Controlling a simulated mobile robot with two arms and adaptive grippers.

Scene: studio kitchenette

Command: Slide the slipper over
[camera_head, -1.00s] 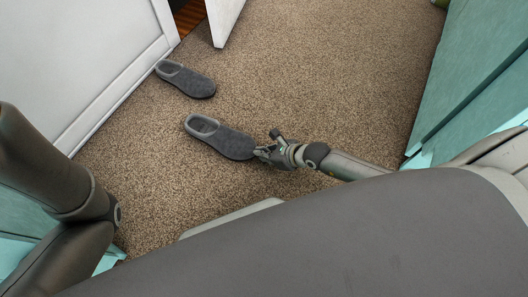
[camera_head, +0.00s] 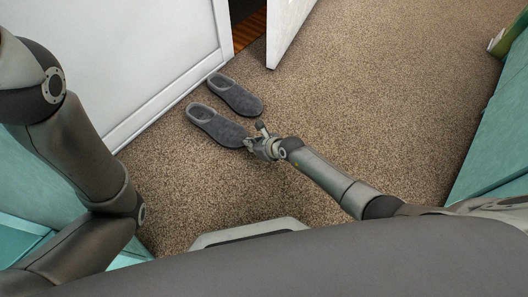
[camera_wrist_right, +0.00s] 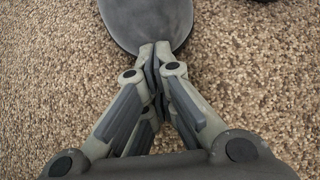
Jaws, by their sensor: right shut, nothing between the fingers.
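Two dark grey slippers lie side by side on the carpet in the head view. The nearer slipper (camera_head: 216,126) has its toe toward my right gripper (camera_head: 249,146). The farther slipper (camera_head: 236,96) lies just beyond it, close to the white wall. In the right wrist view the nearer slipper's rounded toe (camera_wrist_right: 147,22) is at the top, right at my gripper's tips (camera_wrist_right: 155,50). The fingers are shut with nothing between them and appear to touch the toe. My left arm shows at the left of the head view, but its gripper is out of view.
A white panelled wall or door (camera_head: 120,60) with a baseboard stands left of the slippers. A white door edge (camera_head: 290,30) stands beyond them beside a dark gap. Teal cabinets (camera_head: 495,130) stand at the right. The brown carpet (camera_head: 390,110) is clear in the middle.

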